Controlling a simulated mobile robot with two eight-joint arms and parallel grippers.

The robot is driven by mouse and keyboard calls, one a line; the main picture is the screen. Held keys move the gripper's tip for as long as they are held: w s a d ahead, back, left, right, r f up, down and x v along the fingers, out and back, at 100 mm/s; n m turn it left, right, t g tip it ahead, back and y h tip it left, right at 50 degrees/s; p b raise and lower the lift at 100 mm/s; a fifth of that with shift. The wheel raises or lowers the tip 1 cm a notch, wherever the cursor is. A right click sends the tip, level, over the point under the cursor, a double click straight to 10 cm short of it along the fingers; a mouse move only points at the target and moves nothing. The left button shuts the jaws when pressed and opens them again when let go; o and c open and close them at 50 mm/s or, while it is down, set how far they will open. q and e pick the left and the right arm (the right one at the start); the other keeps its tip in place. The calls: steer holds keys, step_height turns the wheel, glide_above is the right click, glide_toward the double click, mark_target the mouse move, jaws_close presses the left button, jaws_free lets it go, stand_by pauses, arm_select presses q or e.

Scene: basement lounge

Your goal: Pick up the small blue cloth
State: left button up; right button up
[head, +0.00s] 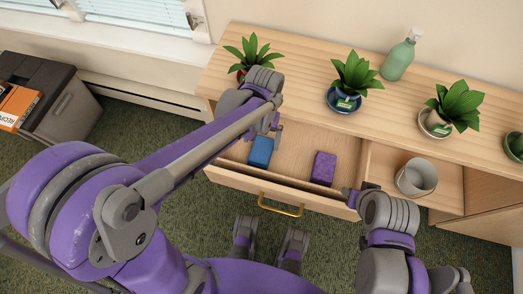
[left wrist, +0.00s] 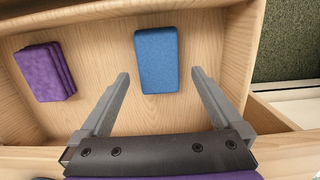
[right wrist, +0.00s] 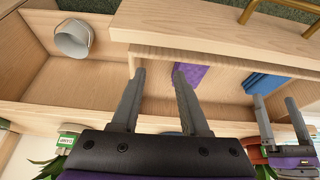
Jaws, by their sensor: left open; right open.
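The small blue cloth (head: 261,151) lies folded in a thick block on the left side of the open drawer (head: 232,179). In the left wrist view the blue cloth (left wrist: 157,60) shows ahead of and between the fingers of my left gripper (left wrist: 160,73). That gripper is open and empty, above the drawer, apart from the cloth. In the right wrist view the blue cloth (right wrist: 265,82) is partly visible beside my left gripper (right wrist: 277,105). My right gripper (right wrist: 159,72) is open and empty, near the drawer's right front corner.
A folded purple cloth (head: 323,168) lies in the same drawer, right of the blue one. Potted plants (head: 352,79) and a green bottle (head: 398,60) stand on the cabinet top (head: 300,62). The drawer has a brass handle (head: 281,206).

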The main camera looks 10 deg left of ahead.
mark_target(261, 150)
arm_select(q)
steer(key=f, duration=0.3)
steer(key=s+f+b, duration=0.1)
steer(key=f, duration=0.1)
steer(key=shift+d+f, duration=0.15)
steer(key=shift+f, duration=0.15)
steer(key=shift+c, duration=0.2)
steer(key=c, duration=1.1)
step_height(261, 150, up, 10)
steer(key=shift+r+p, duration=0.1)
steer(key=shift+p, duration=0.9)
steer(key=o, duration=0.8)
steer(key=c, duration=0.7)
steer(key=shift+o, duration=0.2)
steer(key=shift+s, duration=0.1)
